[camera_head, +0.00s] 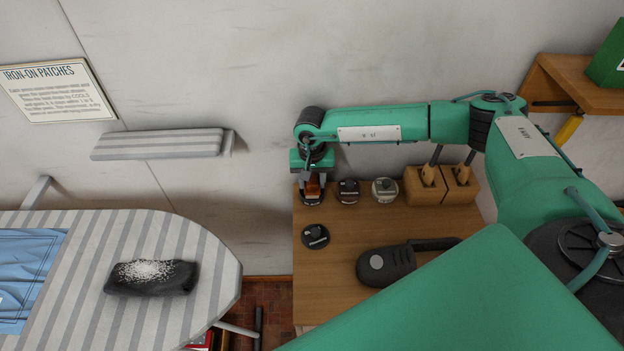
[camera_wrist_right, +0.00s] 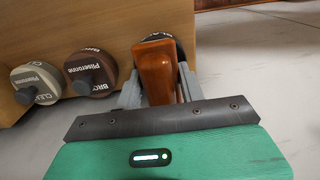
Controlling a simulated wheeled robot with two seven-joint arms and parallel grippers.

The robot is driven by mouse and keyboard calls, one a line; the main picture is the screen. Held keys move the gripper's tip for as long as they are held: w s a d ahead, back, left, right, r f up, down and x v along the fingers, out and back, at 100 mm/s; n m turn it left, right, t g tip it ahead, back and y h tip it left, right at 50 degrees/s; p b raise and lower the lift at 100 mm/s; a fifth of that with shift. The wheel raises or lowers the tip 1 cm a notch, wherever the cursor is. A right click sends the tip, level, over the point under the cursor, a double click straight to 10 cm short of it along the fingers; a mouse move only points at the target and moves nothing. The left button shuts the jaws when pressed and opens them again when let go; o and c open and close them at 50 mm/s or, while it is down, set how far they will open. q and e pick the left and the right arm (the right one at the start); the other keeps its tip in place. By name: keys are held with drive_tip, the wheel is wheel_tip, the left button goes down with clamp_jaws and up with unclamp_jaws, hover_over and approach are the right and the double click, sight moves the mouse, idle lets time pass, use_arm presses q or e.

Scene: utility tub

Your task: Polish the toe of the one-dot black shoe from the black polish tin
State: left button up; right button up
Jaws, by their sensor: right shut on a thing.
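My right gripper (camera_head: 312,180) is shut on a brown wooden handle (camera_wrist_right: 157,72), upright over the black polish tin (camera_head: 311,197) at the table's back left corner. In the right wrist view the tin (camera_wrist_right: 153,38) is mostly hidden behind the handle, with part of its lettering showing. I cannot tell whether the handle's lower end touches the polish. The black shoe (camera_head: 402,262) lies on the wooden table, its rounded end to the left with one pale round spot on it. My left gripper is out of view.
A brown tin (camera_head: 347,191) and a clear tin (camera_head: 385,190) stand right of the black one. A loose dark lid-like disc (camera_head: 315,236) lies in front. Wooden blocks (camera_head: 440,190) hold dark handles. An ironing board (camera_head: 210,258) with a powdered dark item (camera_head: 150,280) is left.

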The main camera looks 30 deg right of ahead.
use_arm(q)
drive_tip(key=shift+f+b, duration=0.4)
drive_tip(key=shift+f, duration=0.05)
use_arm(e)
drive_tip(key=shift+f, duration=0.5)
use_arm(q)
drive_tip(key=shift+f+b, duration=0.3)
use_arm(e)
drive_tip(key=shift+s, duration=0.1)
idle(1.1)
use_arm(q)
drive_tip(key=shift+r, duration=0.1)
use_arm(e)
drive_tip(key=shift+r+p, duration=1.5)
drive_tip(key=shift+r, duration=2.05)
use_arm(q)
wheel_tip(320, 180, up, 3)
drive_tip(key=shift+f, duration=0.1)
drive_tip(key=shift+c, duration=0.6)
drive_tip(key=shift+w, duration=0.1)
use_arm(e)
drive_tip(key=s+a+r+n, duration=0.2)
drive_tip(key=s+a+r, duration=0.1)
drive_tip(key=s, duration=0.3)
drive_tip(key=s+a+r+n, duration=0.3)
drive_tip(key=s+a+r, duration=0.1)
drive_tip(key=s, duration=0.2)
drive_tip(key=shift+s+r, duration=0.2)
drive_tip(key=shift+s, duration=0.2)
